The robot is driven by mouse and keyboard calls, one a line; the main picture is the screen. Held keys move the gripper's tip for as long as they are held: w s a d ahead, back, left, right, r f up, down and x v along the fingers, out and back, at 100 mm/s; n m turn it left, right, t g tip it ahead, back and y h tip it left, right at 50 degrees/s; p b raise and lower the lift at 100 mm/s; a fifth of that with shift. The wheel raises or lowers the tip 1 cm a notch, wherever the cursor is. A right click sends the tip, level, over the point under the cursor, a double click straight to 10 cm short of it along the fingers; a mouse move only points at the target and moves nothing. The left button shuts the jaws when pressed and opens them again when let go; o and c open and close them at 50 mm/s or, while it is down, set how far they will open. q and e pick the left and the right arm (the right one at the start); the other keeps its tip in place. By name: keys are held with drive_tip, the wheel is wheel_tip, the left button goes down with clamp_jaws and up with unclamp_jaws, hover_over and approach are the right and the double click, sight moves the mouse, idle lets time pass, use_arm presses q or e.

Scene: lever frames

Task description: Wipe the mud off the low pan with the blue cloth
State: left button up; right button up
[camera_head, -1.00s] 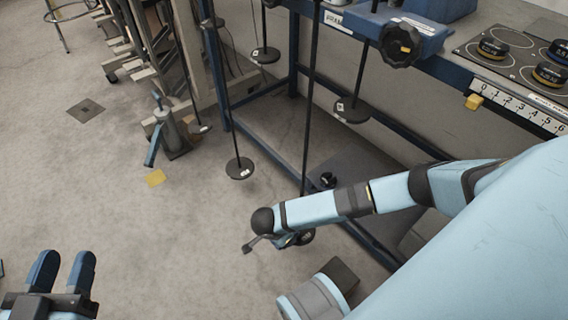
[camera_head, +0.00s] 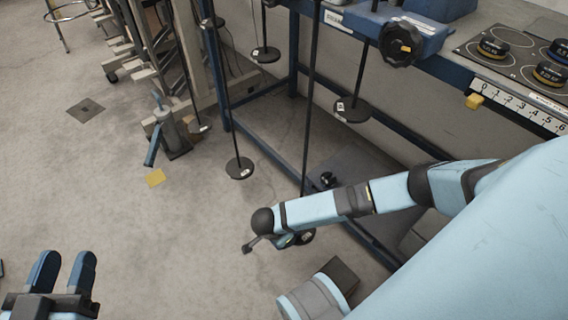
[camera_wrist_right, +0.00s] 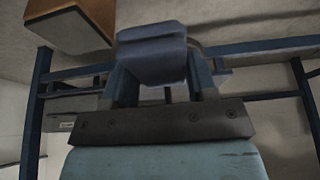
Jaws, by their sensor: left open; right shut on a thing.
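Several dark round pans hang on thin rods by the blue frame. One low pan (camera_head: 240,168) hangs in the open, left of my right arm. Another dark disc (camera_head: 306,237) is at the foot of a long rod, mostly hidden behind my right forearm. I cannot make out mud on either. My right gripper (camera_wrist_right: 158,75) is shut on a folded blue-grey cloth (camera_wrist_right: 152,52) in the right wrist view; in the head view the forearm hides the cloth. My left gripper (camera_head: 64,265) is open and empty at the bottom left, far from the pans.
Other pans hang higher at the back (camera_head: 265,54) and right (camera_head: 351,109). The blue bench (camera_head: 437,80) with a black knob (camera_head: 400,44) stands at the right. Floor between is clear.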

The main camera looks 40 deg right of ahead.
drive_tip(key=shift+f, duration=0.25)
drive_tip(key=shift+f+b, duration=0.3)
drive_tip(key=shift+f, duration=0.1)
idle(0.7)
drive_tip(key=shift+s, duration=0.15)
drive_tip(key=shift+s+r+p, duration=0.1)
drive_tip(key=shift+s+p, duration=0.2)
drive_tip(key=shift+p, duration=0.1)
drive_tip(key=shift+s, duration=0.2)
drive_tip(key=shift+w, duration=0.1)
drive_tip(key=shift+w+b, duration=0.5)
drive_tip(key=shift+w, duration=0.75)
